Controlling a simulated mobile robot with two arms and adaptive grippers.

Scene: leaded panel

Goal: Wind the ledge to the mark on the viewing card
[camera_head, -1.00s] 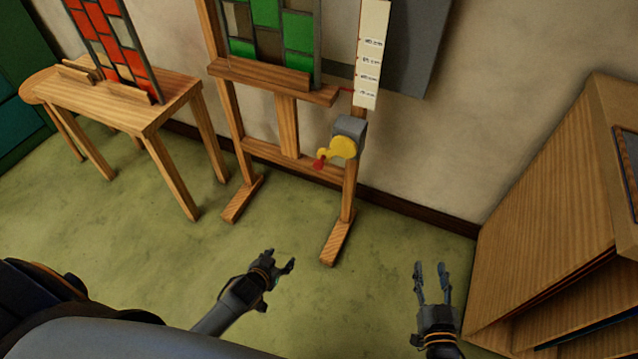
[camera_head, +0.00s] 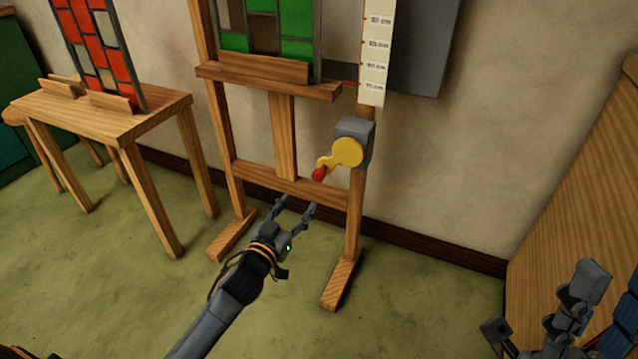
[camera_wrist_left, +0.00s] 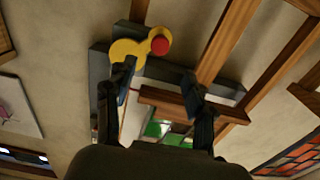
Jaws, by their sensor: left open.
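The easel's wooden ledge (camera_head: 270,80) holds a green leaded panel (camera_head: 263,28). A thin red pointer (camera_head: 348,84) at the ledge's right end lies near the lowest mark of a white cm scale (camera_head: 376,50). A yellow crank (camera_head: 346,152) with a red knob (camera_head: 319,174) sits on a grey box on the right post; the knob points lower left. My left gripper (camera_head: 297,204) is open and empty, below the knob and apart from it. The crank (camera_wrist_left: 128,52) also shows beyond its fingers in the left wrist view. My right gripper is at the lower right, its jaws unclear. I cannot identify the viewing card.
A wooden table (camera_head: 150,118) at the left carries a red leaded panel (camera_head: 97,48) in wooden holders. A large wooden cabinet (camera_head: 590,170) stands at the right. The easel's feet (camera_head: 340,282) rest on green floor. The floor between table and easel is clear.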

